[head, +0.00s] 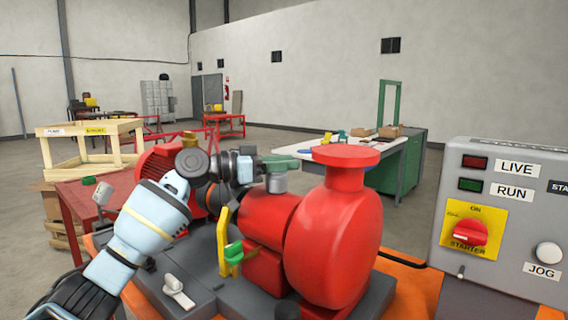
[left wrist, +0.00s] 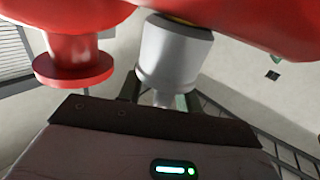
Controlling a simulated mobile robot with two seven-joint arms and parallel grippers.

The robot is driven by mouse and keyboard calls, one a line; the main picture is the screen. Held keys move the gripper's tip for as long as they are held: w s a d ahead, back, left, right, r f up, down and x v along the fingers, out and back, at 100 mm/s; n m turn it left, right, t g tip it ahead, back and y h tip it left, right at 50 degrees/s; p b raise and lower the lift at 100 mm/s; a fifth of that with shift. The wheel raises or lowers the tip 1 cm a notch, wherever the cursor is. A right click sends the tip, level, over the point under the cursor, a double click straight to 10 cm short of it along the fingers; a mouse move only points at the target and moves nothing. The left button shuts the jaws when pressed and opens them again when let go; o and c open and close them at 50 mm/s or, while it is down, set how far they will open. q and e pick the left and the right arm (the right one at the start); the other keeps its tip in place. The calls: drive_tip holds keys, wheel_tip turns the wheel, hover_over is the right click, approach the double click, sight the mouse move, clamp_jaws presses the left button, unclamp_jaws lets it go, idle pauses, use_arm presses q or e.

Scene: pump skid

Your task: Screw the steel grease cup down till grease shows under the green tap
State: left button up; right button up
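The steel grease cup (head: 277,183) is a short grey cylinder beside the red pump, left of its flanged neck. In the left wrist view the cup (left wrist: 174,52) is pale, with a narrower end toward my gripper. My left gripper (head: 283,162) reaches in from the left, its grey-green fingers level over the cup's top. In the left wrist view the fingers (left wrist: 160,95) stand apart, either side of the cup's narrow end; no firm grip shows. The green tap (head: 234,252) is low on the pump's near side, by a yellow bracket. I cannot make out grease under it. My right gripper is out of view.
The red pump (head: 338,235) and its top flange (head: 346,155) stand close right of the left gripper. A grey control box (head: 500,215) with a red starter switch is at right. A workbench (head: 365,150) and a wooden crate frame (head: 85,132) stand farther back.

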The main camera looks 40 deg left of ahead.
use_arm(q)
drive_tip(key=b+v, duration=0.1)
drive_tip(key=v, duration=0.6)
drive_tip(key=shift+f, duration=0.1)
drive_tip(key=shift+s+a+b, duration=0.2)
drive_tip(key=shift+s+b, duration=0.1)
idle(0.6)
